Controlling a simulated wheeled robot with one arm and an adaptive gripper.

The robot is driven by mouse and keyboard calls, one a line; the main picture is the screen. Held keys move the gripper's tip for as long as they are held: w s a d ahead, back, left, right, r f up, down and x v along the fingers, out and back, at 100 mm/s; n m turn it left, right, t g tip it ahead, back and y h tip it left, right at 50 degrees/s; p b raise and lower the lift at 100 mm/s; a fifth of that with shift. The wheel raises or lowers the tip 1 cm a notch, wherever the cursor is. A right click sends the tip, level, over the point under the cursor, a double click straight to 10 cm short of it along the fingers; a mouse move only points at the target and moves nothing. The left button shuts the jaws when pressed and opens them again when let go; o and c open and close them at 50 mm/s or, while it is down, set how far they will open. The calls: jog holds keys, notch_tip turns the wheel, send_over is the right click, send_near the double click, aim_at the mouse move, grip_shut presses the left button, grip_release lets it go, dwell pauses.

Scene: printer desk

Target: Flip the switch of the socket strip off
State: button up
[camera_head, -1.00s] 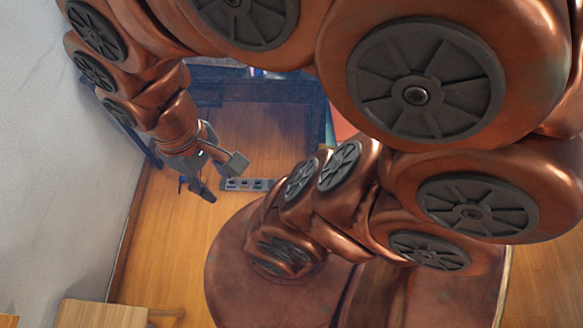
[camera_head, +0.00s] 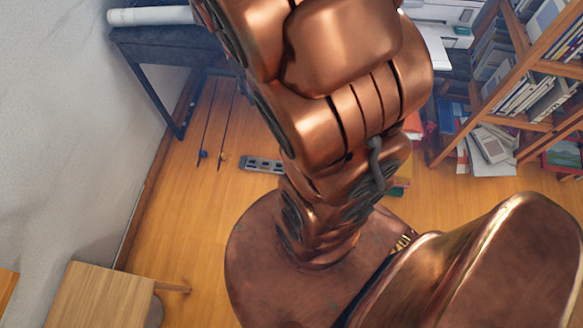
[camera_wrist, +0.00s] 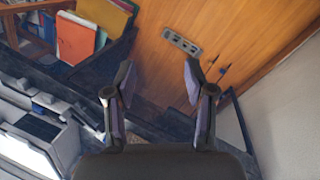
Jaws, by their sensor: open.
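The grey socket strip (camera_head: 262,164) lies on the wooden floor in the head view, just left of my arm, which may cover its right end. The strip also shows in the wrist view (camera_wrist: 182,42), beyond and between my fingers, well apart from them. Its switch is too small to make out. My gripper (camera_wrist: 158,75) is open and empty in the wrist view. The gripper does not show in the head view.
A dark desk (camera_head: 160,48) with legs stands at the back left. A printer (camera_head: 440,25) shows at the back. A wooden bookshelf (camera_head: 510,70) stands at the right, with books near it. A small wooden table (camera_head: 100,295) is front left. Two cables (camera_head: 219,130) lie on the floor.

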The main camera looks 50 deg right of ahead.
jog(key=w+d+f+m+b, duration=0.1)
jog(key=w+d+f+b, duration=0.2)
jog(key=d+f, duration=0.5)
jog(key=w+d+f+m+g+h+b, duration=0.1)
jog(key=w+d+f+m+b, duration=0.3)
jog(key=f, duration=0.8)
jog(key=w+d+f+n+b, duration=0.1)
jog(key=d+f+b, duration=0.1)
jog(key=d+f, duration=0.7)
jog(key=f+t+y+b, duration=0.1)
jog(key=f+b, duration=0.2)
jog(key=f, duration=1.2)
jog(key=a+f+m+t+b, duration=0.1)
jog(key=f+b, duration=0.3)
jog(key=f, duration=1.2)
jog(key=a+f+m+t+y+b, duration=0.1)
jog(key=f+b, duration=0.3)
jog(key=f, duration=1.1)
jog(key=shift+w+a+f+y, duration=0.2)
jog(key=shift+f+y, duration=0.05)
jog(key=shift+y, duration=0.05)
notch_tip(320, 180, down, 6)
jog(key=b, duration=0.3)
jog(key=shift+f+b, duration=0.25)
jog(key=shift+b, duration=0.05)
jog(key=shift+c, duration=0.3)
